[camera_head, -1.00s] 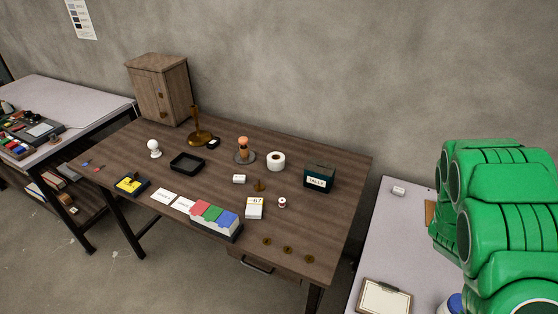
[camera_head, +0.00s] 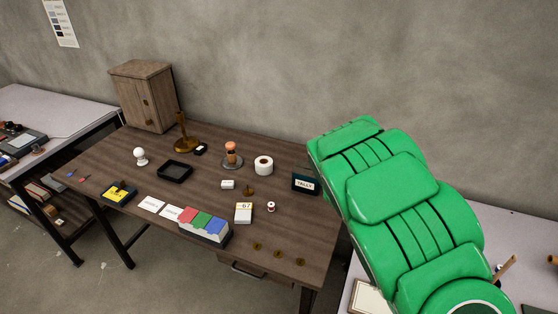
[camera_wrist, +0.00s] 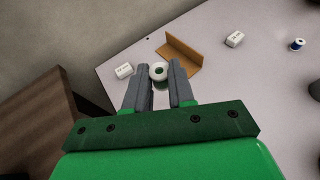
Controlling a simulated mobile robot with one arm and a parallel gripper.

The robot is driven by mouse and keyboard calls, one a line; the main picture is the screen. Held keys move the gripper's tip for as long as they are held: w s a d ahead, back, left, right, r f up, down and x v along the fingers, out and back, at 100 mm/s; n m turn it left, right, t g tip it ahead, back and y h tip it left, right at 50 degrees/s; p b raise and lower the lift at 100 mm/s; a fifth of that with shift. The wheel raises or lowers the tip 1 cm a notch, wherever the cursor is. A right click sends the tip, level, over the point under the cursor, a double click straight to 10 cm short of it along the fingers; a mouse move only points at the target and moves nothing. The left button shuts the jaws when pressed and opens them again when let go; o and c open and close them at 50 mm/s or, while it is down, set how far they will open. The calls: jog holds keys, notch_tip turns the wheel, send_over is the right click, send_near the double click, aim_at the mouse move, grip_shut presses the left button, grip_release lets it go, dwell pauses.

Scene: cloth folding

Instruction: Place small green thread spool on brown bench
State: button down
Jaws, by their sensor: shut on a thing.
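My gripper (camera_wrist: 158,88) is shut on the small green thread spool (camera_wrist: 158,71), which shows its pale round end with a dark greenish ring between the fingertips in the wrist view. The gripper and spool are out of sight in the head view, where my green arm covers the right side. The brown bench (camera_head: 135,164) stands in the middle of the head view. Its dark wooden edge shows at the left in the wrist view (camera_wrist: 35,125), apart from the spool.
The bench bears a cabinet (camera_head: 143,95), black tray (camera_head: 187,168), tape roll (camera_head: 263,165), tally box (camera_head: 303,184), colored card box (camera_head: 205,231) and a small red-and-white spool (camera_head: 270,207). Its front right has bare wood near several brass discs. A pale table (camera_wrist: 215,90) lies below the gripper.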

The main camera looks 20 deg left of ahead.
jog(key=s+a+r+n+t+y, duration=0.1)
jog(key=s+a, duration=0.2)
jog(key=a, duration=0.6)
jog(key=s+a+n+y, duration=0.1)
jog(key=s+a, duration=0.1)
jog(key=a, duration=0.7)
jog(key=n+y, duration=0.2)
send_over(287, 218)
jog(key=shift+d+f, duration=0.1)
jog(key=shift+f, duration=3.8)
jog(key=shift+t, duration=0.3)
jog(key=c, duration=1)
grip_release()
jog(key=shift+f, duration=0.1)
jog(key=shift+o, duration=0.2)
jog(key=shift+s+r, duration=0.25)
jog(key=v, duration=1.1)
jog(key=shift+s+a, duration=0.15)
jog(key=shift+a, duration=0.15)
